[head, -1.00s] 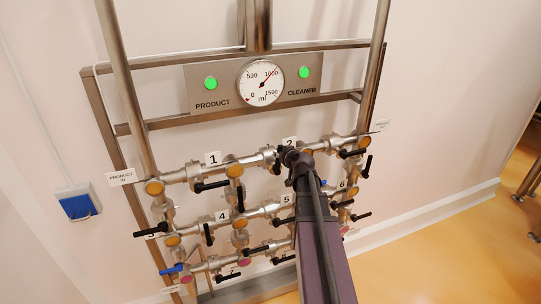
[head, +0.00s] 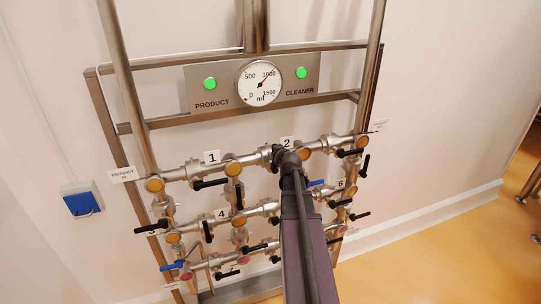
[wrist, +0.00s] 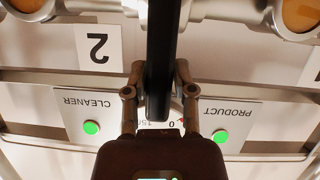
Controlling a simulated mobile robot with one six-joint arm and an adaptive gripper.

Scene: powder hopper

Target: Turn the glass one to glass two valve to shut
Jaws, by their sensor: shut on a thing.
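The black lever handle (wrist: 164,28) of the valve on the top pipe run shows large in the wrist view. It stands across the pipe there. My gripper (wrist: 158,78) has a finger on each side of it and is shut on it. In the head view my gripper (head: 277,155) is at the top pipe, just left of the 2 label (head: 287,142). It lies between the amber sight glass (head: 233,168) and the amber sight glass to its right (head: 303,154). My arm hides much of the valve in that view.
Other black levers, such as the one below label 1 (head: 209,184), and a blue lever (head: 316,183) stick out close by. A panel (head: 222,90) with a gauge (head: 260,83) and two green lights is above. Open floor (head: 440,240) lies to the right.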

